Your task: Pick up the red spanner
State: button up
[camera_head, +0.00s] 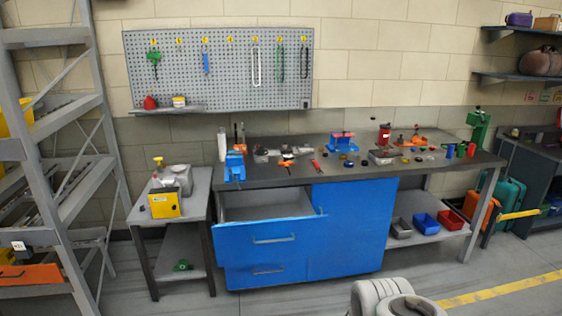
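A small, thin red item (316,166) lies near the front edge of the dark workbench top (268,176), left of the middle. It may be the red spanner, but it is too small to be sure. No gripper is near it. Light grey rounded parts at the bottom edge, right of the middle, are my own arm. My gripper itself does not show.
The blue cabinet's top drawer (270,231) stands open below the bench. A blue vise (235,166) is at the bench's left end. Many small items crowd the bench's right half. A side table (143,214) and grey rack (75,205) stand left.

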aim_at(317, 166)
jog(key=i, duration=1.3)
jog(key=z, duration=0.3)
